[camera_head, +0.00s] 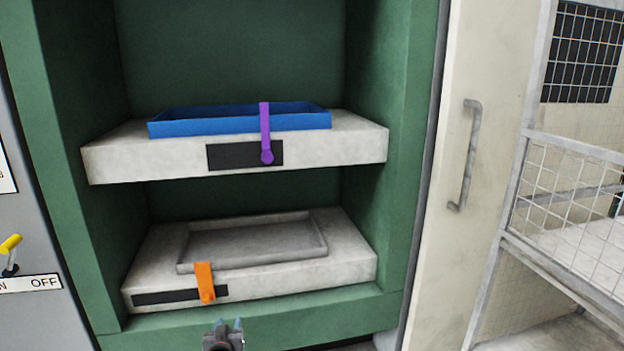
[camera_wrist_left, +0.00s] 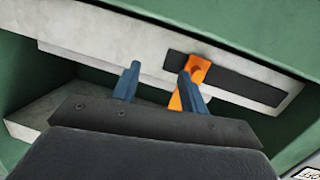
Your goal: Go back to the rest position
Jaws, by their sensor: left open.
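My left gripper (camera_head: 225,327) shows at the bottom edge of the head view, in front of the lower shelf of the green press. Its two blue-grey fingers are apart and nothing shows between them. In the left wrist view the left gripper (camera_wrist_left: 160,85) points at the lower shelf's front, with an orange handle (camera_wrist_left: 196,72) behind its right finger. The orange handle (camera_head: 204,282) hangs at the lower shelf's dark strip (camera_head: 160,296). I cannot tell whether finger and handle touch. My right gripper is not in view.
A blue tray (camera_head: 210,124) lies on the upper shelf (camera_head: 110,160), with a purple handle (camera_head: 265,135) at its front. The lower shelf holds a grey tray (camera_head: 185,267). A yellow-tipped switch (camera_head: 10,244) is at left. A wire cage (camera_head: 570,180) stands at right.

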